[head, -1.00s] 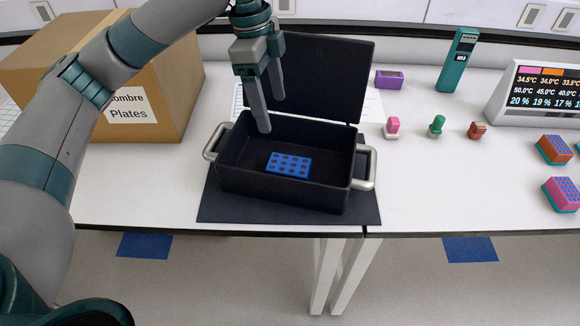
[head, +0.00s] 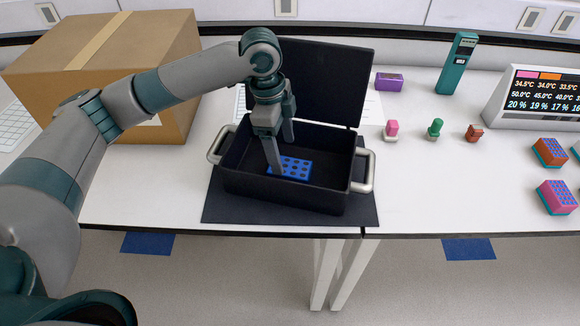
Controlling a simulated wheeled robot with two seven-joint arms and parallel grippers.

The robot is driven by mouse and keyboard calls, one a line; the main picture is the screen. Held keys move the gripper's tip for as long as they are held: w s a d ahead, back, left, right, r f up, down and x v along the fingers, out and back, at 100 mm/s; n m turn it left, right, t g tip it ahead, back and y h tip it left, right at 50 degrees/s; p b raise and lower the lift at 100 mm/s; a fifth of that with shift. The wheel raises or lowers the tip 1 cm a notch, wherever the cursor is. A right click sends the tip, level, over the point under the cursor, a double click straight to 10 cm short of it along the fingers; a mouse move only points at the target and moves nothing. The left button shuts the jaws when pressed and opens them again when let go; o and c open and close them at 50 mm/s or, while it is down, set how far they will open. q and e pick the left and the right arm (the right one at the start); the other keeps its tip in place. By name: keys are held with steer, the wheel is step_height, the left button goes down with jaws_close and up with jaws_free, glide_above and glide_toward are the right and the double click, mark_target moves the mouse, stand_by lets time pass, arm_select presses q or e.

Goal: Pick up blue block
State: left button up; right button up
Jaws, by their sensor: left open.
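The blue block (head: 296,168) is a flat rectangular piece with rows of dark round wells. It lies on the floor of an open black box (head: 285,197) with metal side handles and a raised lid. My left gripper (head: 283,155) points down into the box, with its fingers open. The nearer finger overlaps the left part of the block in the head view, and the other finger is behind it, toward the back wall. I cannot tell whether the fingers touch the block. My right gripper is not in view.
The box stands on a dark mat (head: 220,210) near the table's front edge. A cardboard box (head: 160,65) stands at the left. A purple block (head: 389,82), small pink, green and brown pieces, a teal device (head: 457,63) and a temperature display (head: 540,97) stand to the right.

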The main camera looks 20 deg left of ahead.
mark_target(290, 167)
arm_select(q)
steer(key=shift+d+f, duration=0.1)
steer(key=shift+f, duration=0.3)
steer(key=shift+w+d+f+p, duration=0.15)
steer(key=shift+d+f+p, duration=0.05)
steer(key=shift+f+p, duration=0.35)
steer(key=f, duration=0.1)
steer(key=f+p, duration=0.1)
steer(key=f, duration=0.1)
steer(key=shift+w+d, duration=0.2)
steer(key=shift+d, duration=0.15)
steer(key=shift+f, duration=0.5)
